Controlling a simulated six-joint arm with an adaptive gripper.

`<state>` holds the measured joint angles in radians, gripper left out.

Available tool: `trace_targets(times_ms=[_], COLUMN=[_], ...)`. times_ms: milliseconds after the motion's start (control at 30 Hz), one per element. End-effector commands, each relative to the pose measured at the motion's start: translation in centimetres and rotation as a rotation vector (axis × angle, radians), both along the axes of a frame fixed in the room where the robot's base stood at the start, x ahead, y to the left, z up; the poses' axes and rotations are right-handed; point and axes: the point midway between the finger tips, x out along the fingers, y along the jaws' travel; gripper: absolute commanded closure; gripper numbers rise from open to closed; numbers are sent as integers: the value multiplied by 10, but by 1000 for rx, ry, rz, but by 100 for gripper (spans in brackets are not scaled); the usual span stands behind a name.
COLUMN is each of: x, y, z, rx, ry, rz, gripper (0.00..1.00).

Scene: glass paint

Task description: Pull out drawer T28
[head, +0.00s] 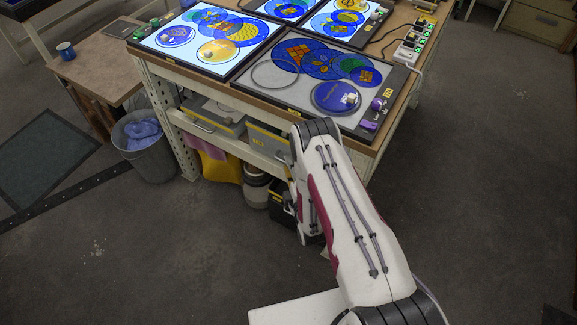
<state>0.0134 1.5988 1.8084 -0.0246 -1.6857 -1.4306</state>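Under the worktable are two grey drawer-like fronts with yellow labels. The left drawer (212,118) has a pale handle, and the right drawer (266,142) is partly covered by my arm. Their labels are too small to read surely, so I cannot tell which, if either, is T28. A wooden drawer unit (540,20) with a small yellow label stands at the top right, cut off by the picture edge. My arm rises from the bottom right and bends down in front of the worktable. My gripper is hidden behind the arm and cannot be made out.
The worktable (372,148) carries lit panels with round coloured glass pieces. A grey bin (150,160) with blue stuff stands left of it. The floor right of my arm is clear.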

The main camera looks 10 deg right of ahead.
Motion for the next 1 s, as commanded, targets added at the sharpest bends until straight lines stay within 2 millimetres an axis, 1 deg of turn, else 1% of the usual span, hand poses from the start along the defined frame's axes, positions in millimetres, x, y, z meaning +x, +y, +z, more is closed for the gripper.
trace_targets(times_ms=[100, 400, 433, 467, 500, 533, 833, 1000], x=[4, 5, 5, 5, 5, 5, 4, -2], y=[0, 0, 0, 0, 0, 0, 1, 6], z=[0, 0, 0, 0, 0, 0, 0, -1], rx=[0, 0, 0, 0, 0, 0, 0, 0], ry=[-2, -1, -1, -1, -1, -1, -1, 1], rz=[0, 0, 0, 0, 0, 0, 0, 1], gripper=[75, 75, 80, 88, 99, 100, 100, 100])
